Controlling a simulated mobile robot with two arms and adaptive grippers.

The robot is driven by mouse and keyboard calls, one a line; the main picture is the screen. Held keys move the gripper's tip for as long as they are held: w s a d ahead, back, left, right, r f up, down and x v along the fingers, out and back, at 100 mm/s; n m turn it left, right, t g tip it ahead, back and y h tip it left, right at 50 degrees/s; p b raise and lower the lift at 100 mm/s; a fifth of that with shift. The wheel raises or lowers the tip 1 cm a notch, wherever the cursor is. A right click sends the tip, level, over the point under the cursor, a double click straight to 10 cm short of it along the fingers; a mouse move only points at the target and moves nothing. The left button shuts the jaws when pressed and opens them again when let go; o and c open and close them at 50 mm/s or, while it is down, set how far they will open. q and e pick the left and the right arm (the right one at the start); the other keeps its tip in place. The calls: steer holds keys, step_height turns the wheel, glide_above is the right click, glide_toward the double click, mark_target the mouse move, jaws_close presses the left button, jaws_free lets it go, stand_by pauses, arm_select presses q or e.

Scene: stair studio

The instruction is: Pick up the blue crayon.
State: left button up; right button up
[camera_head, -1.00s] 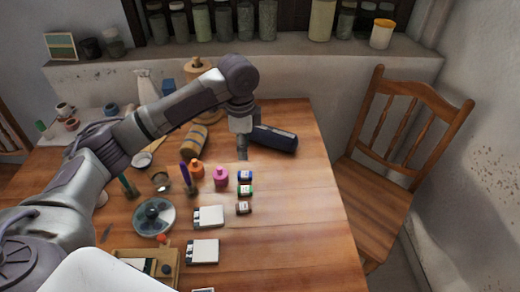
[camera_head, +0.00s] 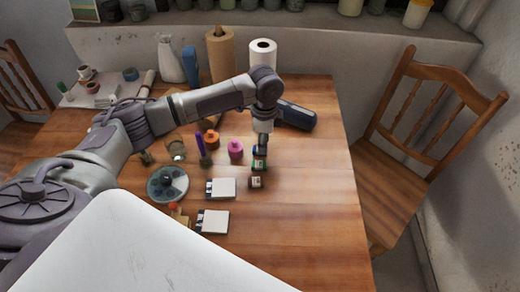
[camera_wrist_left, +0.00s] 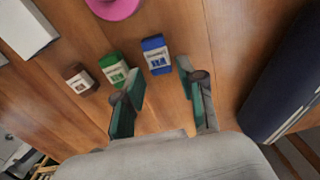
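The blue crayon (camera_wrist_left: 156,54) shows in the left wrist view as a small, short blue piece with a white label, lying on the wooden table (camera_head: 310,210). It also shows in the head view (camera_head: 260,150), partly covered by my left gripper (camera_head: 262,139). In the left wrist view my left gripper (camera_wrist_left: 160,72) is open, its two green-padded fingers apart with bare wood between them. The blue crayon lies just beyond the fingertips, roughly in line with the gap. Exact height above the table is hard to tell. My right gripper is not in view.
A green crayon (camera_wrist_left: 114,69) and a brown one (camera_wrist_left: 79,79) lie in a row beside the blue one. A dark blue case (camera_head: 297,115) lies right of the gripper. The table's right front is clear.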

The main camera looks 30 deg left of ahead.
arm_select(q)
steer(key=shift+f, duration=1.35)
steer(key=c, duration=0.7)
steer(key=shift+r, duration=0.15)
steer(key=shift+r, duration=0.65)
step_height(320, 180, up, 3)
steer(key=shift+w+f, duration=0.1)
steer(key=s+d+r, duration=0.2)
steer(key=s, duration=0.1)
steer(key=s+d+r, duration=0.2)
steer(key=d, duration=0.1)
steer(key=s+d+r, duration=0.2)
steer(key=s+d, duration=0.1)
steer(key=shift+s+r, duration=0.3)
steer(key=shift+r, duration=0.05)
